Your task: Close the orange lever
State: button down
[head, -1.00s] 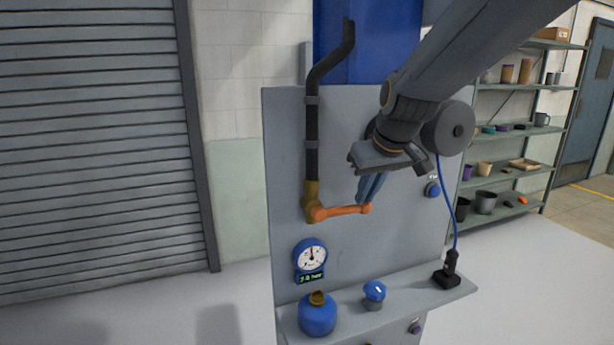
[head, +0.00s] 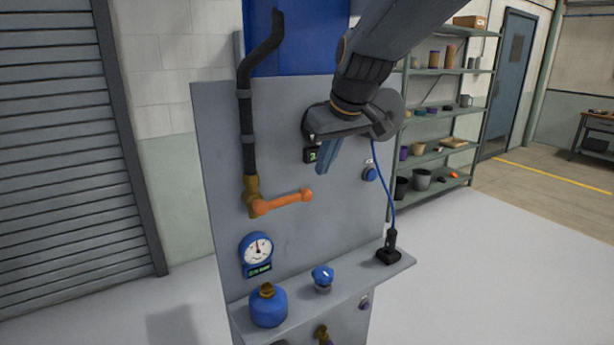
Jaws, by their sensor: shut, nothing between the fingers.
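The orange lever (head: 285,202) sits on a brass valve (head: 252,190) at the lower end of a black pipe (head: 247,120) on the grey panel. It points right, roughly level and tilted slightly up toward its round end. My gripper (head: 323,172) is shut and empty. In the picture its blue fingers point down, a little above and to the right of the lever's end, with a visible gap between them.
A round gauge (head: 257,249) with a green readout hangs below the valve. The ledge (head: 343,288) carries a blue bottle (head: 268,306), a blue knob (head: 322,276) and a black plug (head: 389,252) with a blue cable. Shelves (head: 440,135) stand behind at the right.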

jog(key=d+r+b, duration=0.2)
jog(key=d, duration=0.3)
jog(key=shift+w+d+r, duration=0.25)
jog(key=shift+d+r, duration=0.05)
jog(key=shift+d, duration=0.05)
jog(key=s+d+f+m+g+h, duration=0.1)
jog(key=s+d+f+m, duration=0.1)
jog(key=s+d+f, duration=0.2)
jog(key=s+d+f+m+g+h, duration=0.1)
jog(key=s+d+f, duration=0.4)
jog(key=s+f, duration=0.5)
jog(key=s+d+f+m+g+h+b, duration=0.1)
jog(key=s+d+f+m, duration=0.3)
jog(key=f, duration=0.9)
jog(key=s+d, duration=0.1)
jog(key=s, duration=0.2)
jog(key=shift+s+d+f+g, duration=0.25)
jog(key=shift+f+g, duration=0.05)
